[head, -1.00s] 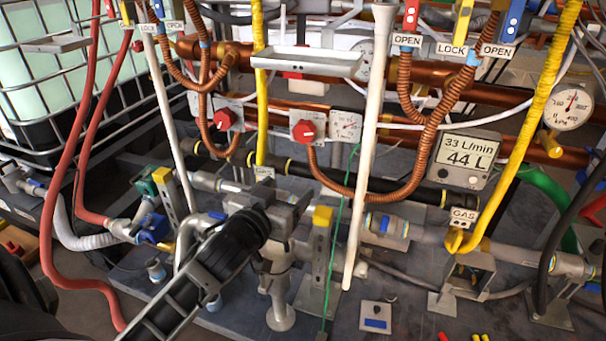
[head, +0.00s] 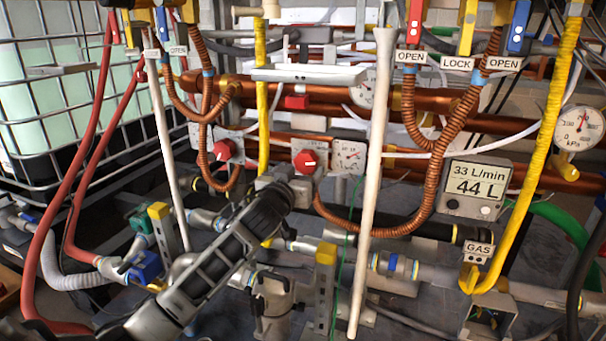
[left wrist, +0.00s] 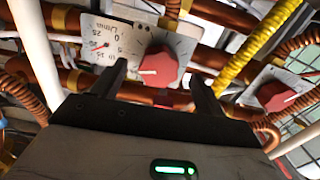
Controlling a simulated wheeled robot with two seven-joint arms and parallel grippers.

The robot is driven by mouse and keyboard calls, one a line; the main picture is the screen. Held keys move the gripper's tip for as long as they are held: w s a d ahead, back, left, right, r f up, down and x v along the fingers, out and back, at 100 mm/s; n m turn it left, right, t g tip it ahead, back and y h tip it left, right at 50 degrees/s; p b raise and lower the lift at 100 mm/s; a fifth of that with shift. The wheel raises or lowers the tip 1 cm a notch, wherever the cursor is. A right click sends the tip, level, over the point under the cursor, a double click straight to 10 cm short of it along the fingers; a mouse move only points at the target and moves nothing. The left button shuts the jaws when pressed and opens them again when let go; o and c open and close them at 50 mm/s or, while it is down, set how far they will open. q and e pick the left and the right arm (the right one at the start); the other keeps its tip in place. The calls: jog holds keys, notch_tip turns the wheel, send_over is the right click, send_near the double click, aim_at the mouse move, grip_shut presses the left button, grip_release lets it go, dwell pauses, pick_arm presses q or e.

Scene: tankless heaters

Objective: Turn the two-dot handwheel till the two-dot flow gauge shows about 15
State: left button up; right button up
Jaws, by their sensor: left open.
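A red handwheel (head: 305,160) with a white mark sits on a pale plate in the middle of the head view. A small round flow gauge (head: 349,157) is on the same plate, to its right. In the left wrist view the picture is turned over: this handwheel (left wrist: 158,66) is beside the L/min gauge (left wrist: 107,45), which has a red needle; its exact reading is too small to tell. I cannot make out any dots. My left gripper (head: 290,180) is open just in front of this handwheel, its fingers (left wrist: 162,85) on either side of it; contact cannot be told.
A second red handwheel (head: 222,149) is to the left. A white pole (head: 372,180) stands just right of the gauge. A corrugated copper hose (head: 440,150) and yellow pipe (head: 545,150) are further right. A display (head: 474,188) reads 33 L/min, 44 L.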

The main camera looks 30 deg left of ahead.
aim_at(306, 162)
pick_arm(q)
jog(key=shift+x, duration=1.05)
jog(key=shift+w, duration=0.3)
pick_arm(e)
jog(key=shift+a+r, duration=0.1)
jog(key=shift+r, duration=0.25)
pick_arm(q)
jog(key=c, duration=1)
jog(key=shift+o, duration=0.2)
pick_arm(e)
jog(key=shift+w, duration=0.1)
